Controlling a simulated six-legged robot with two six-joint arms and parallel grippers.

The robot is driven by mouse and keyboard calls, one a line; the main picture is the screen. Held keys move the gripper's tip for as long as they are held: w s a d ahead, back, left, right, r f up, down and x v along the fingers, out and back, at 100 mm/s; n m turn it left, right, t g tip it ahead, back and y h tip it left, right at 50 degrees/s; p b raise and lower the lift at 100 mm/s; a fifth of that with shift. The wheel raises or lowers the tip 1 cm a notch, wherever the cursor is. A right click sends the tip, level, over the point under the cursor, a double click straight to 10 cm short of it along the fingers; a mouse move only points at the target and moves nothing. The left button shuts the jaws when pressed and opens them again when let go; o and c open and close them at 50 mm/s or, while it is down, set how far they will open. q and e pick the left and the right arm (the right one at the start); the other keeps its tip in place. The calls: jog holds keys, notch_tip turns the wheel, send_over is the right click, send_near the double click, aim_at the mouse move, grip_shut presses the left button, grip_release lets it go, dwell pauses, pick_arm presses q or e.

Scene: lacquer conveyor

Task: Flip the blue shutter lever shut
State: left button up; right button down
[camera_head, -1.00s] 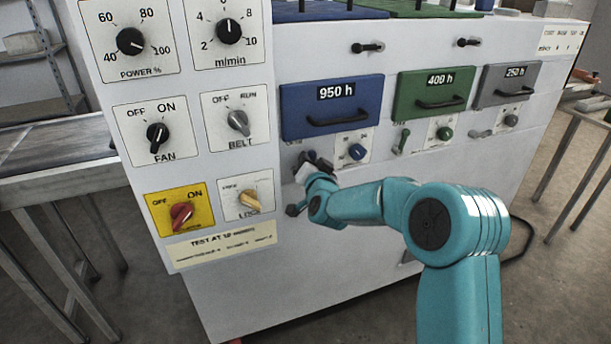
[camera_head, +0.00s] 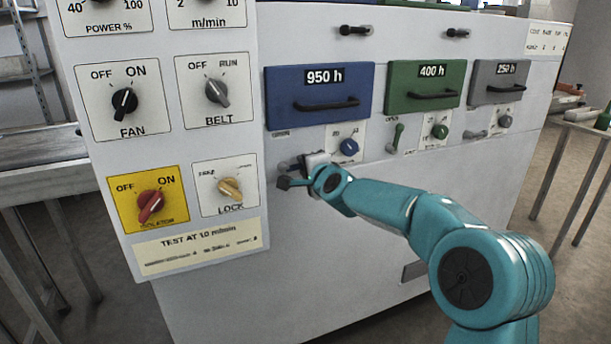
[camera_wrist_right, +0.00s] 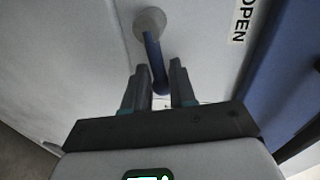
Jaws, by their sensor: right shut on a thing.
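The blue shutter lever (camera_wrist_right: 153,55) shows in the right wrist view. It runs from a round grey pivot (camera_wrist_right: 150,22) down between the two fingers, parallel to the lettering of the OPEN label (camera_wrist_right: 243,20) beside it. My right gripper (camera_wrist_right: 159,72) is shut on the lever near its free end. In the head view my right gripper (camera_head: 308,168) is at the machine front, below the blue 950 h panel (camera_head: 290,85), and hides most of the lever. My left gripper is not in view.
A blue knob (camera_head: 348,147) sits just right of my gripper. A green lever (camera_head: 397,136) and a grey lever (camera_head: 476,134) are farther right. The control panel with the yellow isolator plate (camera_head: 130,206) stands out at the left. The machine front below my gripper is clear.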

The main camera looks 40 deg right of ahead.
jog(key=shift+d+f+m+b, duration=0.1)
jog(key=shift+f+m+b, duration=0.15)
jog(key=shift+m+b, duration=0.3)
jog(key=c, duration=0.9)
grip_release()
jog(key=shift+f, duration=0.1)
jog(key=shift+c, duration=0.2)
jog(key=v, duration=1.6)
jog(key=shift+s, duration=0.2)
